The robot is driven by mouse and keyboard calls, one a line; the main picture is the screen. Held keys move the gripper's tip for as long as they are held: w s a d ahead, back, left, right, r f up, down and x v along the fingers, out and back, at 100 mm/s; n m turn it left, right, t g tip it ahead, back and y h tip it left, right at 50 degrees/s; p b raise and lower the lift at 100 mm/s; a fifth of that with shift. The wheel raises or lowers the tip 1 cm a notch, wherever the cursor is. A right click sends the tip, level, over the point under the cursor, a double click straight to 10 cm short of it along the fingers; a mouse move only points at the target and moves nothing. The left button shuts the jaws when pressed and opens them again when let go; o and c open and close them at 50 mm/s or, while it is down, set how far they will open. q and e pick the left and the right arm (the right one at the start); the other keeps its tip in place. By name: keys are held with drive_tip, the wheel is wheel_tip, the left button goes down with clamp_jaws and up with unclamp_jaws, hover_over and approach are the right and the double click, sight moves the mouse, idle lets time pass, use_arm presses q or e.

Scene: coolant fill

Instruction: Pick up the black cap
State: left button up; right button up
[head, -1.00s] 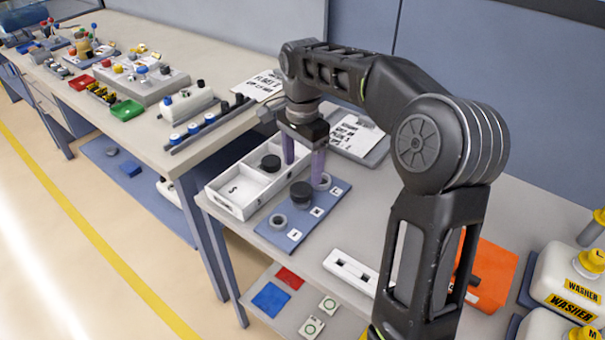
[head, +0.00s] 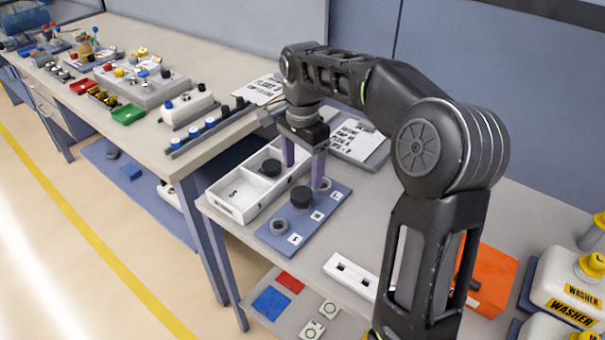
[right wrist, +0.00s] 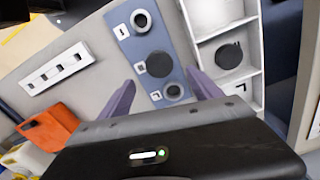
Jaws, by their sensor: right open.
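Two black caps show. One black cap (head: 301,196) sits at the middle of the blue plate (head: 264,236), between two grey rings; it also shows in the right wrist view (right wrist: 159,64). The other black cap (head: 271,167) lies in a compartment of the white tray (head: 229,204), also visible in the right wrist view (right wrist: 229,56). My right gripper (head: 304,176) is open and points down, its purple fingers apart above the far part of the plate and the tray edge. In the right wrist view, the cap on the plate appears between the fingertips. Nothing is between the fingers. My left gripper is not in view.
A white slotted block (head: 352,274) and an orange box (head: 493,280) lie nearer on the table. Yellow-capped washer bottles (head: 570,285) stand at the right. A printed sheet (head: 358,138) lies behind the gripper. Bare tabletop lies between plate and block.

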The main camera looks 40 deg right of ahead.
drive_tip(key=r+p, duration=0.1)
drive_tip(key=p, duration=0.1)
drive_tip(key=shift+s+a+r+n+p, duration=0.15)
drive_tip(key=shift+s+r+n+p, duration=0.05)
drive_tip(key=shift+r+n+p, duration=0.2)
drive_tip(key=n+p, duration=0.1)
drive_tip(key=n, duration=0.4)
drive_tip(key=shift+s+f, duration=0.1)
drive_tip(key=shift+f, duration=0.05)
drive_tip(key=n, duration=0.2)
drive_tip(key=shift+a+n, duration=0.1)
drive_tip(key=shift+n, duration=0.3)
drive_tip(key=n, duration=0.4)
drive_tip(key=n+p, duration=0.1)
drive_tip(key=n, duration=0.1)
drive_tip(key=shift+f+n, duration=0.25)
drive_tip(key=shift+n, duration=0.05)
drive_tip(key=n, duration=0.3)
drive_tip(key=shift+f, duration=0.1)
drive_tip(key=n, duration=0.6)
drive_tip(key=shift+f+n, duration=0.3)
drive_tip(key=shift+n, duration=0.1)
drive_tip(key=n, duration=0.6)
drive_tip(key=shift+w+f, duration=0.2)
drive_tip(key=n, duration=0.5)
drive_tip(key=shift+w, duration=0.15)
